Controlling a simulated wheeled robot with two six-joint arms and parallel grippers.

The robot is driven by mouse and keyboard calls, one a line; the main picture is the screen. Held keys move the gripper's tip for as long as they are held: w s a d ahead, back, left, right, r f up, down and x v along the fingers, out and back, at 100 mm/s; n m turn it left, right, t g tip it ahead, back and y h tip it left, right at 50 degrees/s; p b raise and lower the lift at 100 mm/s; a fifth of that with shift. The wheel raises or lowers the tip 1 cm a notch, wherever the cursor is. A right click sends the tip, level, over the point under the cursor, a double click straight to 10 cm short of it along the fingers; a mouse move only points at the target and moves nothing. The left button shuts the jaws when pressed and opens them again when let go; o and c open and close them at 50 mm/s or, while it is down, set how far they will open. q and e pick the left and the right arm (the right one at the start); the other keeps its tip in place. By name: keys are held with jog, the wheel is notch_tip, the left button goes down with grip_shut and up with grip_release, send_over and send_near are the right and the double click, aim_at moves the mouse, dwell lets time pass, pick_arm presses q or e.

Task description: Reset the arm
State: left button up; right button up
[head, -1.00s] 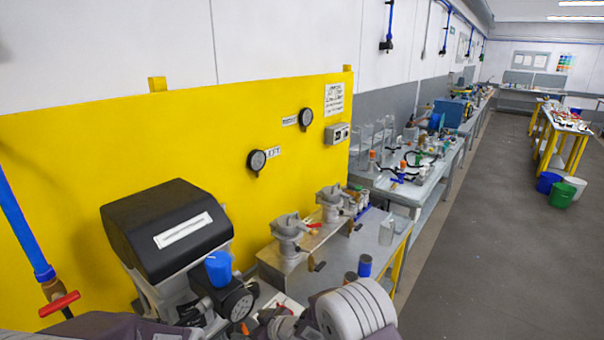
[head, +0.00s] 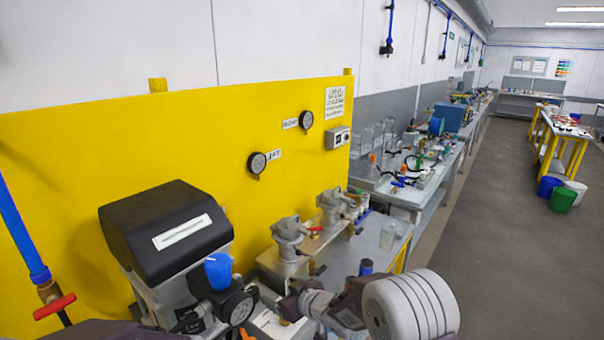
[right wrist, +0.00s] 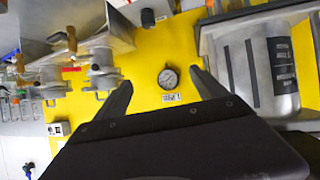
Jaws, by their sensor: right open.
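My right gripper (right wrist: 162,88) is open in the right wrist view, its two dark fingers spread apart with nothing between them. Beyond the fingers is the yellow panel (right wrist: 145,75) with a round gauge (right wrist: 168,78). In the head view my right arm (head: 410,305) comes in at the bottom, right of the black-topped machine (head: 165,225) and in front of the bench. Its fingers are hard to make out there. My left gripper is not seen.
A metal vessel (right wrist: 262,75) is at the right of the wrist view. Grey metal devices (head: 290,236) stand on a bench by the yellow panel (head: 60,150). A blue pipe with a red-handled valve (head: 54,307) is at the left.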

jog(key=s+d+m+h+b, duration=0.1)
jog(key=s+d+m+h, duration=0.25)
jog(key=d, duration=0.65)
jog(key=s+d+m+h+b, duration=0.2)
jog(key=s+d+m+h, duration=0.15)
jog(key=d, duration=0.65)
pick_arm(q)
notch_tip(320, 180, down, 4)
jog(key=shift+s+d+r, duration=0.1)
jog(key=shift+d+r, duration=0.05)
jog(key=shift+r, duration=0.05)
pick_arm(e)
jog(key=s+d+f+m+g, duration=0.1)
jog(key=s+f+g, duration=0.3)
jog(key=s, duration=0.7)
jog(key=s+d+f+g, duration=0.2)
jog(key=s+f+g, duration=0.2)
jog(key=s, duration=0.7)
jog(key=shift+d+f+m+h, duration=0.15)
jog(key=shift+d+m+h, duration=0.15)
jog(key=shift+m, duration=0.1)
